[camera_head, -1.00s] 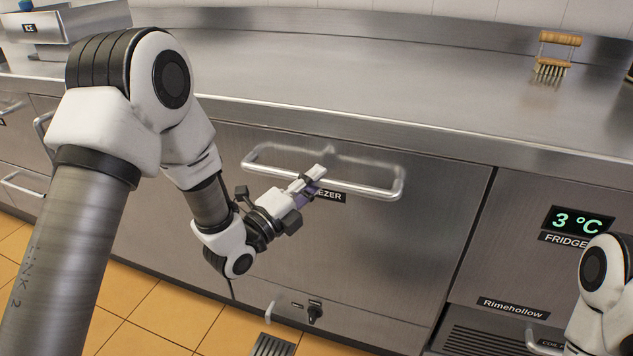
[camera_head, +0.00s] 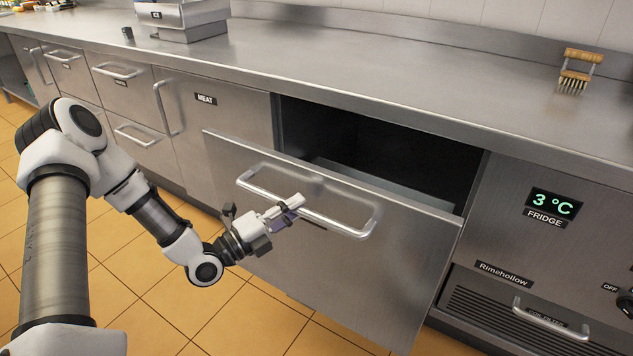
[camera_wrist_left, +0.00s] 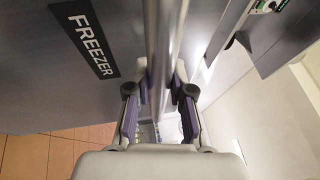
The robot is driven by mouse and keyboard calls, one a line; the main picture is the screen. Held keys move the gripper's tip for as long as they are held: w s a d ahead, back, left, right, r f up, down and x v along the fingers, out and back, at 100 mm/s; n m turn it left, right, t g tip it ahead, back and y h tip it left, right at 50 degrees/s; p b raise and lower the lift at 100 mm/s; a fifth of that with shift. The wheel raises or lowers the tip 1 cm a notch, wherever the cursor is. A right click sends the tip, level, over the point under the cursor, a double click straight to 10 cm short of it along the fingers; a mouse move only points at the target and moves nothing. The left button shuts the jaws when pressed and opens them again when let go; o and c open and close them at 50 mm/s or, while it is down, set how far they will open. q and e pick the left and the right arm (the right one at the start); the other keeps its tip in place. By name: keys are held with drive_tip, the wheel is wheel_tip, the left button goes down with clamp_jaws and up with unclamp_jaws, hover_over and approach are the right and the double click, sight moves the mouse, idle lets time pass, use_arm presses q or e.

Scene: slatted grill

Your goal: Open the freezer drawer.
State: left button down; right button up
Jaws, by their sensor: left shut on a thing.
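The freezer drawer (camera_head: 325,250) is a wide steel front, pulled partly out from under the counter. A dark gap and the drawer's inner edge show behind its top. Its bar handle (camera_head: 345,229) runs across the upper front. My left gripper (camera_head: 292,205) is shut on the handle near its middle. In the left wrist view the handle (camera_wrist_left: 160,50) passes between the two fingers (camera_wrist_left: 160,100). The FREEZER label (camera_wrist_left: 86,38) shows beside it there; in the head view the gripper mostly hides it. My right gripper is not in view.
The fridge panel (camera_head: 545,225) reading 3 °C stands right of the drawer, above a vent with a handle (camera_head: 550,320). The MEAT door (camera_head: 215,125) is to the left. A brush (camera_head: 578,72) lies on the counter (camera_head: 400,75). The tiled floor (camera_head: 250,310) in front is clear.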

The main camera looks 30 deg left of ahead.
use_arm(q)
drive_tip(key=s+p, duration=0.2)
drive_tip(key=s, duration=0.4)
drive_tip(key=shift+p, duration=0.4)
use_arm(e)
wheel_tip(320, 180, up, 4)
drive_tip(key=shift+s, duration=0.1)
use_arm(q)
drive_tip(key=shift+a, duration=0.1)
drive_tip(key=c, duration=1)
unclamp_jaws()
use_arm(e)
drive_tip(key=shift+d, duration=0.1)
